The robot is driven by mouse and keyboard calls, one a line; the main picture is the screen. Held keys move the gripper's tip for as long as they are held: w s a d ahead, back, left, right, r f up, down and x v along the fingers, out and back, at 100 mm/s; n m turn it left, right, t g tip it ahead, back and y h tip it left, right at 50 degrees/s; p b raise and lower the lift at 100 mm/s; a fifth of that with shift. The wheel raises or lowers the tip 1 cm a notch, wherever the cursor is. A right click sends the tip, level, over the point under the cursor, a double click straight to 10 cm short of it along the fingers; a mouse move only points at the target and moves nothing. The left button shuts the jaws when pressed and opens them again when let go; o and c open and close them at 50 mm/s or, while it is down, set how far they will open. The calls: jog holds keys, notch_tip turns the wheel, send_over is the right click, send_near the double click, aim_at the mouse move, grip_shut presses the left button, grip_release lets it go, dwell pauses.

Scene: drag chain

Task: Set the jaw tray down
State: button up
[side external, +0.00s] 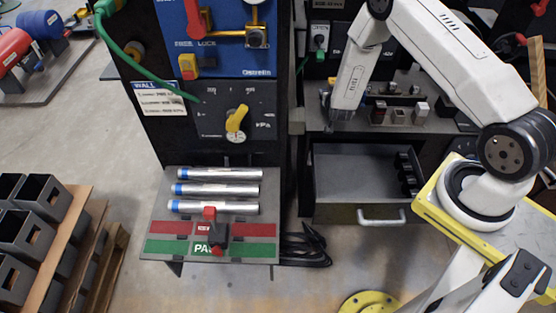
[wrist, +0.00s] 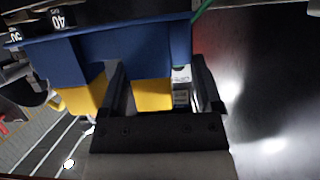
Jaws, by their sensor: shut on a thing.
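In the wrist view my gripper (wrist: 158,85) has its two dark fingers on either side of a yellow block under a blue tray-like body, which I take to be the jaw tray (wrist: 145,48). The tray fills the upper left and has black tags, one reading 40. A second yellow block (wrist: 82,98) hangs under it, left of the fingers. A small white labelled piece (wrist: 181,86) sits by the right finger. Whether the tray touches a surface is hidden.
In the side view, an open drawer (side external: 350,180) with a handle is below a shelf (side external: 350,121) bearing several small blocks (side external: 398,115). Left stand a panel with a yellow knob (side external: 236,119) and a ledge with silver tubes (side external: 215,190) and a red-black piece (side external: 210,228).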

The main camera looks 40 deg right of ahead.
jog(key=shift+s+r, duration=0.1)
dwell(0.6)
jog(key=shift+s+a+r, duration=1.45)
jog(key=shift+s+r, duration=0.3)
jog(key=shift+s, duration=1.95)
jog(key=shift+w+d+f, duration=0.5)
jog(key=shift+w+f, duration=0.1)
jog(key=shift+w, duration=0.65)
jog(key=shift+w+d+f, duration=0.45)
jog(key=shift+w+f, duration=0.15)
jog(key=shift+w, duration=0.65)
jog(key=shift+w+d+f, duration=0.5)
jog(key=shift+w+f, duration=0.1)
jog(key=shift+w, duration=0.65)
jog(key=shift+w+d+f, duration=0.2)
jog(key=shift+w+f, duration=0.2)
jog(key=shift+w, duration=0.15)
jog(key=shift+w+d+f, duration=0.25)
jog(key=shift+w+f, duration=0.4)
jog(key=shift+f, duration=0.2)
jog(key=shift+w+d+f, duration=0.3)
jog(key=shift+w+f, duration=0.4)
jog(key=shift+f, duration=0.1)
jog(key=shift+w+d+f, duration=0.25)
jog(key=shift+w+f, duration=0.4)
jog(key=shift+f, duration=0.2)
jog(key=shift+w+f, duration=0.25)
jog(key=shift+f, duration=1.55)
jog(key=shift+s+a+r, duration=0.15)
jog(key=shift+s, duration=0.05)
